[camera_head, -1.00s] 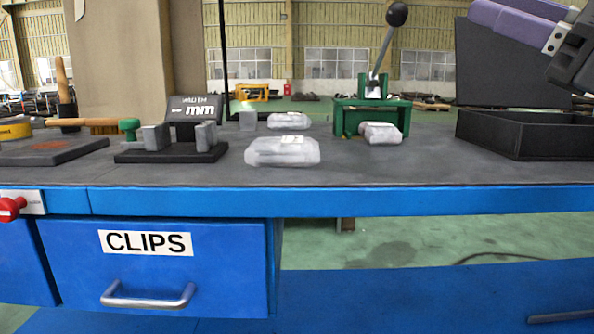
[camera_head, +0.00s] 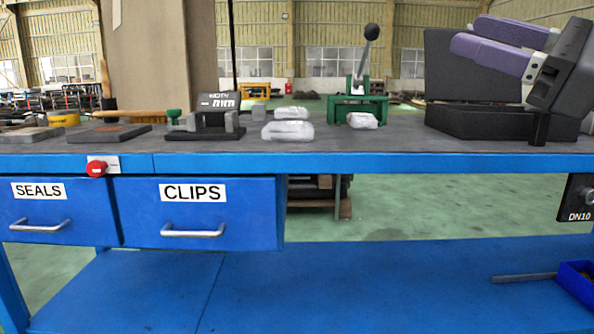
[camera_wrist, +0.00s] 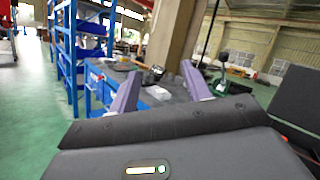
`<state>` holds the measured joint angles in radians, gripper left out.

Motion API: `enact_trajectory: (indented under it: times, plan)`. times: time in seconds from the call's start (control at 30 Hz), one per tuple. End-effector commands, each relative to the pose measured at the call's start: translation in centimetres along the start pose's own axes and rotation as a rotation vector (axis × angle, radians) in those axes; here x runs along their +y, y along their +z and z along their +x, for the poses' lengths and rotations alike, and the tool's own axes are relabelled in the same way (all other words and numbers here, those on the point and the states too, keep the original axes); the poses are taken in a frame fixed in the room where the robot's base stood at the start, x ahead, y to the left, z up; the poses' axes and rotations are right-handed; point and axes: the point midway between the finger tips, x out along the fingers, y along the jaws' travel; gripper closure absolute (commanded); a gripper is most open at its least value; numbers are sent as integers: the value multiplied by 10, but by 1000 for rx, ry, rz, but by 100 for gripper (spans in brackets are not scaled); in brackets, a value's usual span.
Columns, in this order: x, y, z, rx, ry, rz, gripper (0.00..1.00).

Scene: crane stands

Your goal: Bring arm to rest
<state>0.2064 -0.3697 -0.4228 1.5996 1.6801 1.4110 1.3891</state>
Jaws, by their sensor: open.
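My gripper (camera_head: 468,32) is at the upper right of the head view, above the right end of the workbench (camera_head: 350,163). Its two purple fingers point left and are apart, with nothing between them. A black open box (camera_head: 480,122) on the bench is below it; whether they touch I cannot tell. In the wrist view the fingers (camera_wrist: 161,69) also stand apart, with the bench beyond them.
On the bench are a green lever press (camera_head: 362,100), several wrapped pale packets (camera_head: 287,131), a dark fixture (camera_head: 205,133) and flat plates (camera_head: 110,134). Below are the SEALS drawer (camera_head: 58,225) and CLIPS drawer (camera_head: 240,220), both shut. Green floor shows under the bench.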

Motion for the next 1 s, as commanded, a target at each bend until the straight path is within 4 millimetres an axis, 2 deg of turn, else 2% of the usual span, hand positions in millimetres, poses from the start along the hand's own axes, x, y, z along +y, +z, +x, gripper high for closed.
enact_trajectory:
  times: [0.17, 0.27, 0.47, 0.57, 0.67, 0.8, 0.9, 1.0]
  plan:
    - [14, -25, 8, 101, 30, -71, 52]
    - [26, -46, 14, 179, 66, -131, 52]
    - [65, -102, 19, 381, 206, -323, 52]
    - [96, -138, 14, 504, 344, -479, 52]
    - [137, -181, -1, 633, 570, -713, 52]
    - [186, -233, -42, 736, 982, -1106, 52]
    - [207, -257, -72, 732, 1270, -1361, 52]
    - [217, -272, -95, 692, 1501, -1550, 52]
